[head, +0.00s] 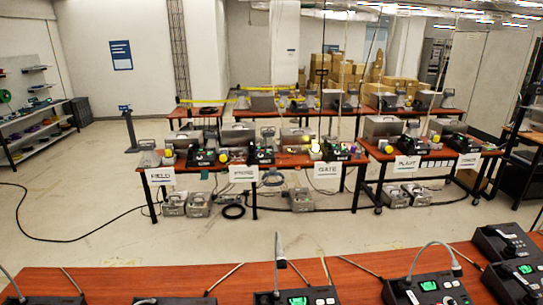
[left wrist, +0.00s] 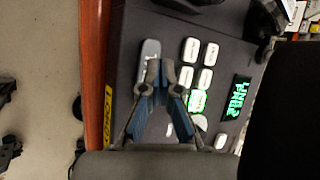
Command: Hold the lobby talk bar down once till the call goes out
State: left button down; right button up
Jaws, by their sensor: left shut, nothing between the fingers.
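In the left wrist view, a dark desk phone (left wrist: 128,45) lies under my left gripper (left wrist: 161,68). Its yellow edge label (left wrist: 107,105) is too blurred to read surely. A long grey bar (left wrist: 151,48) on the phone is partly hidden by the fingertips. The blue-padded fingers are shut and empty, with their tips over or at the bar; I cannot tell whether they touch it. Several white buttons (left wrist: 190,50) lie to the right, one of them lit green (left wrist: 197,102). A green-lettered display (left wrist: 236,97) is further right. My right gripper is not in view.
In the head view, several phones with green displays stand along the near wooden table (head: 190,283), including one at right centre (head: 428,290). Cables and thin goosenecks rise there. Farther back, labelled tables (head: 290,160) hold more equipment. Open floor (head: 200,235) lies between.

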pick_arm(q)
jog(key=shift+s+r+p, duration=0.25)
jog(key=shift+r+p, duration=0.75)
jog(key=shift+r, duration=0.1)
jog(key=shift+s+r, duration=0.3)
jog(key=shift+r, duration=0.65)
jog(key=shift+s+r, duration=0.25)
jog(key=shift+r, duration=0.65)
